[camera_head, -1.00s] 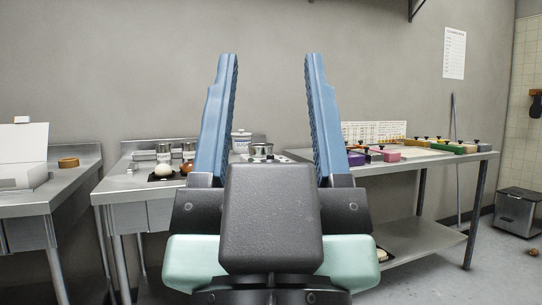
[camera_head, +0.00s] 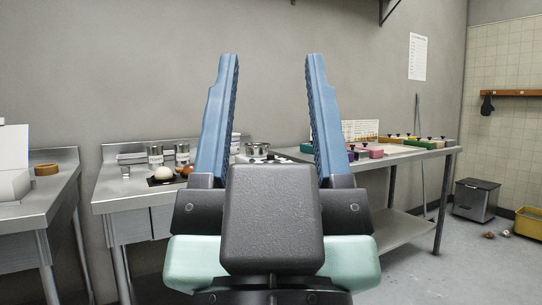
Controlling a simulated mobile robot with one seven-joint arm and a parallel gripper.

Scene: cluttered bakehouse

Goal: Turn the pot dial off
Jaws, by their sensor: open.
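My gripper (camera_head: 272,62) fills the middle of the head view, its two blue fingers upright and wide apart with nothing between them. Between the fingers, far behind, a small metal pot (camera_head: 258,148) stands at the right end of the middle steel table. Small dark shapes (camera_head: 266,159) show on a pale surface by the pot; I cannot tell whether one is the dial. No dial setting can be read. The left finger covers most of a white container (camera_head: 236,142) beside the pot.
The middle steel table (camera_head: 112,190) also holds tins (camera_head: 182,154), a pale ball (camera_head: 163,173) and brown round items. A right table (camera_head: 425,153) carries coloured blocks with dark knobs. A bin (camera_head: 476,200) and yellow crate (camera_head: 530,222) stand on the floor at right. Floor at right front is mostly clear.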

